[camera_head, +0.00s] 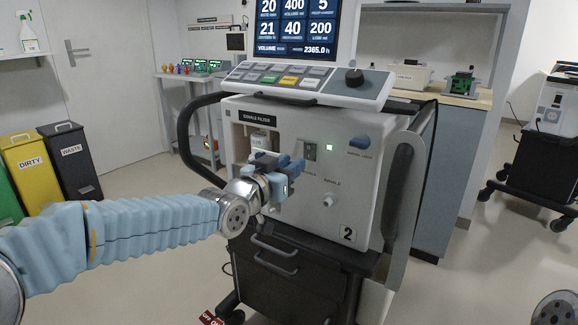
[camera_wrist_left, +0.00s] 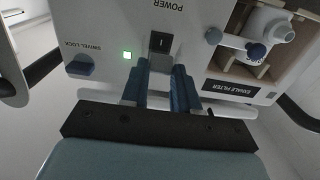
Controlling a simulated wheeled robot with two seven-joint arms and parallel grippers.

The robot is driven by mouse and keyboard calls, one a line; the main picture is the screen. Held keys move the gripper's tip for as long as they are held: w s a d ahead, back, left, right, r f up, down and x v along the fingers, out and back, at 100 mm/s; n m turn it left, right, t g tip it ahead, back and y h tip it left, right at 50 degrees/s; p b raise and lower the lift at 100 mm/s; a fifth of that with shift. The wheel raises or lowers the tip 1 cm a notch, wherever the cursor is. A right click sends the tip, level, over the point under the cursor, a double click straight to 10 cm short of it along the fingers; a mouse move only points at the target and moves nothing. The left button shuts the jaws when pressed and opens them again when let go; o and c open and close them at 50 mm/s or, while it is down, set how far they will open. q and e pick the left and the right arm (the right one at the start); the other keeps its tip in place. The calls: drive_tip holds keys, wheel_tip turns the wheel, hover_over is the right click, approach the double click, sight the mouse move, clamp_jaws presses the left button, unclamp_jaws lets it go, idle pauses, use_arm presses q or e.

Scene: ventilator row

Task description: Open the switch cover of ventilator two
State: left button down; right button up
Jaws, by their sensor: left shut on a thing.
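Ventilator two (camera_head: 290,215) is the light grey unit with a "2" at the lower right of its front. Its black power switch (camera_head: 310,152) is on the front; in the left wrist view the switch (camera_wrist_left: 158,42) shows its "I" mark. My left gripper (camera_head: 292,172) is at the front panel beside the switch. In the left wrist view its blue fingers (camera_wrist_left: 160,78) are closed on a small grey piece, the switch cover (camera_wrist_left: 160,63), at the switch's edge. The fingers hide part of the cover, and its exact angle is hard to tell. My right gripper is out of view.
A blue swivel lock knob (camera_head: 359,143) and a lit green lamp (camera_head: 328,146) are right of the switch. The exhale filter bay (camera_head: 258,143) is left of it. A dark rail handle (camera_head: 188,130) curves along the ventilator's left side. Bins (camera_head: 30,170) stand far left.

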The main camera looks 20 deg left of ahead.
use_arm(q)
drive_tip(key=shift+w+d+r+g+y+p, duration=0.1)
drive_tip(key=shift+w+r+g+y+p, duration=0.4)
drive_tip(key=shift+r+g+p, duration=1.35)
drive_tip(key=shift+w+d+r+g+y+p, duration=0.15)
drive_tip(key=shift+r+g+y+p, duration=0.9)
drive_tip(key=shift+g, duration=1.45)
drive_tip(key=shift+w+r+g+y+p, duration=0.45)
drive_tip(key=shift+r+g+p, duration=0.85)
drive_tip(key=shift+r+g, duration=0.65)
drive_tip(key=shift+f+g, duration=0.2)
drive_tip(key=shift+g, duration=0.2)
drive_tip(key=shift+s, duration=0.1)
drive_tip(key=c, duration=0.8)
unclamp_jaws()
drive_tip(key=shift+c, duration=0.2)
